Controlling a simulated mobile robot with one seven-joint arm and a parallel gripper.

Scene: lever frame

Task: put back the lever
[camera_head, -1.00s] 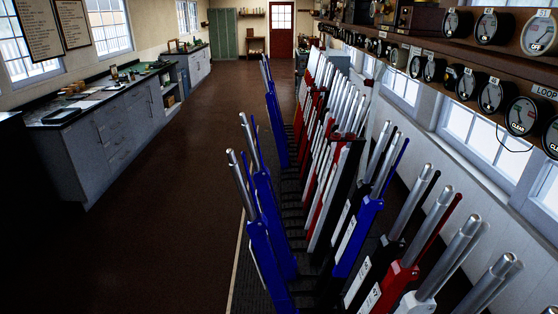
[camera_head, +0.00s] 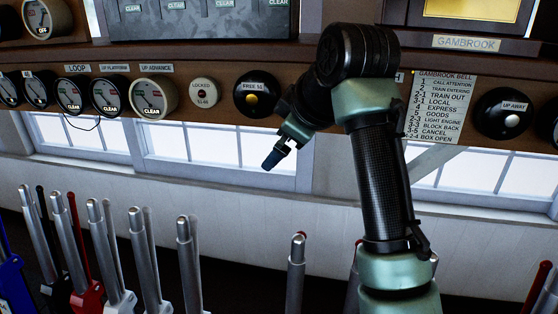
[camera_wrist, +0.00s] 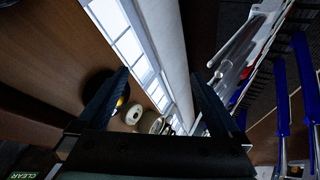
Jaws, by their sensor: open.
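My gripper (camera_head: 276,157) is in front of the windows, below the instrument shelf and above the lever tops, touching none of them. In the wrist view my gripper (camera_wrist: 160,78) is open with nothing between its fingers. Steel-handled levers stand in a row along the bottom of the head view, including a red one (camera_head: 86,292), a white one (camera_head: 122,300) and a blue one (camera_head: 12,285). A lone steel handle (camera_head: 296,272) stands below my gripper. The wrist view shows blue levers (camera_wrist: 282,95) at the right, apart from the fingers. Most lever bases are hidden.
The wooden shelf (camera_head: 200,70) carries round dials (camera_head: 152,97), a black unit with a yellow button (camera_head: 251,98) close left of my arm, and a bell code card (camera_head: 442,115). Windows (camera_head: 225,150) lie behind. Open space lies between the lever tops and the shelf.

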